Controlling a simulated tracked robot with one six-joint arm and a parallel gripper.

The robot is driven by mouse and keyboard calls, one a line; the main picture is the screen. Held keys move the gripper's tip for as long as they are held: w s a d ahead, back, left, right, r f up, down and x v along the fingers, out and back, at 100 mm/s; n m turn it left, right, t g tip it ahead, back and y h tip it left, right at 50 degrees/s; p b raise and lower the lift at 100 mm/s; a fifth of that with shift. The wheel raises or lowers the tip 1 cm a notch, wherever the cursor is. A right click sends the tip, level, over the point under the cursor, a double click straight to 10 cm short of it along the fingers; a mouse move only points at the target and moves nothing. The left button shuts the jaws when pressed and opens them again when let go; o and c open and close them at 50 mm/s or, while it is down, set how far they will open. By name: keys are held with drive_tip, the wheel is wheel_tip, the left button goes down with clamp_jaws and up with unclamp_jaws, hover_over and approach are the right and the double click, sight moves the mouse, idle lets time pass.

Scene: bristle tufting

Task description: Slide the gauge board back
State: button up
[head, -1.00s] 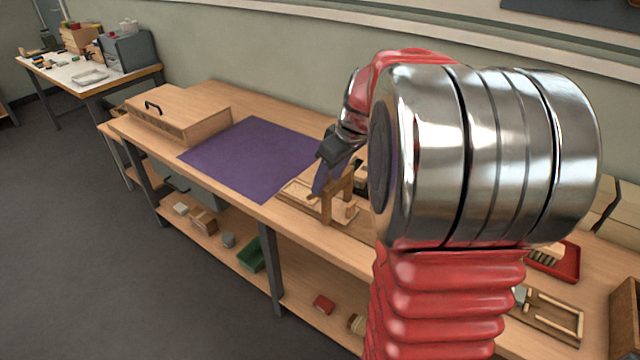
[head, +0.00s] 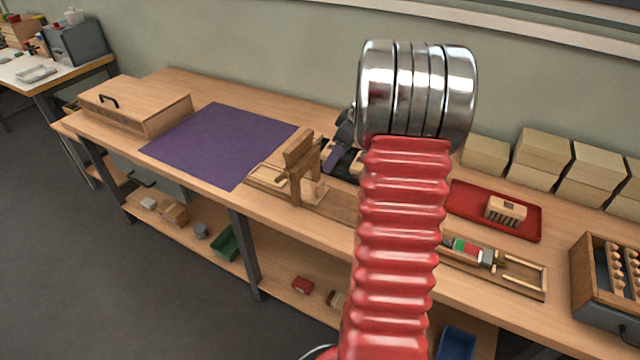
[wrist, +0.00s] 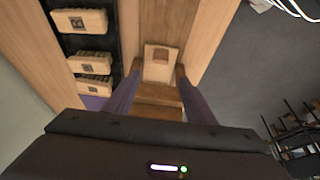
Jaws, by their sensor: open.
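An upright wooden stand (head: 300,168) rises from a long, narrow wooden board (head: 340,205) on the bench. A green and red marked piece (head: 467,249) lies near the board's right end, beside a pale frame (head: 525,272). I cannot tell for sure which part is the gauge board. Contact cannot be told.
A black tray (wrist: 112,45) with several bristle blocks lies close beside my gripper. A red tray (head: 465,200) holds one block. Pale boxes (head: 540,152) stand at the back right, a rack (head: 592,300) at far right. The purple mat (head: 220,145) is clear.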

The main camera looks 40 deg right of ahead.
sight(320, 183)
drive_tip(key=x, duration=1.3)
drive_tip(key=shift+f, duration=0.4)
clamp_jaws()
drive_tip(key=shift+d, duration=0.1)
